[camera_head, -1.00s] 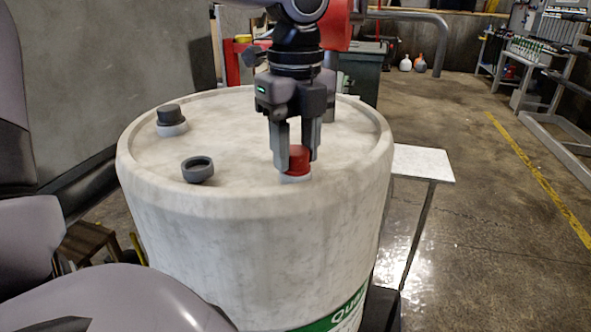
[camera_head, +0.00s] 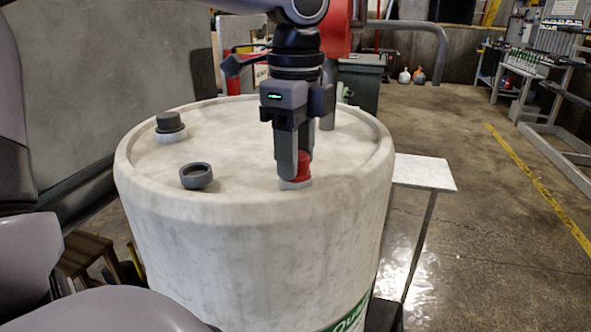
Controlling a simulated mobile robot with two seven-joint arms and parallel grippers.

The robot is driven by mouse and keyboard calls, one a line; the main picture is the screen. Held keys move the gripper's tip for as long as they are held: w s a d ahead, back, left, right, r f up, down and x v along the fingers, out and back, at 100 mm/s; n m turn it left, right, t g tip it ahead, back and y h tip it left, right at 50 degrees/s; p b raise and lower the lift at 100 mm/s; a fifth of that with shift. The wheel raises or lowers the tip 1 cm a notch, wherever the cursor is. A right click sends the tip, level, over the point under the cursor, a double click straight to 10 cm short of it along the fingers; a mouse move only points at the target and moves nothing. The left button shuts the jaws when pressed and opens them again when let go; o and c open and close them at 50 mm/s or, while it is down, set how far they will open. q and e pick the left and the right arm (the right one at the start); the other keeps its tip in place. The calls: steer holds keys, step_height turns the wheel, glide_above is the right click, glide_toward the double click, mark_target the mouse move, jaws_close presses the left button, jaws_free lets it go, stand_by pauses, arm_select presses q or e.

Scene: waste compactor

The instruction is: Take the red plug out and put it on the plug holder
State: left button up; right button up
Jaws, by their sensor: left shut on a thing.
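The red plug (camera_head: 304,168) is on a pale raised neck (camera_head: 295,184) on top of the white drum (camera_head: 250,235), near its front right edge. My left gripper (camera_head: 294,166) points straight down and is shut on the red plug; its fingers hide the plug's left part. A dark grey ring-shaped holder (camera_head: 196,176), open at the top and empty, stands on the drum lid to the left; it looks like the plug holder. My right gripper is not in view.
A dark cap (camera_head: 170,123) on a pale neck stands at the drum's back left. A raised rim runs around the lid. A small white-topped table (camera_head: 424,172) stands right of the drum. The lid's middle is clear.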

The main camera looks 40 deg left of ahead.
arm_select(q)
steer(key=shift+f+n+b, duration=0.1)
steer(key=shift+n+b, duration=0.2)
steer(key=shift+n, duration=0.7)
steer(key=n, duration=0.3)
steer(key=o, duration=1.2)
steer(key=shift+c, duration=0.2)
steer(key=shift+c, duration=0.4)
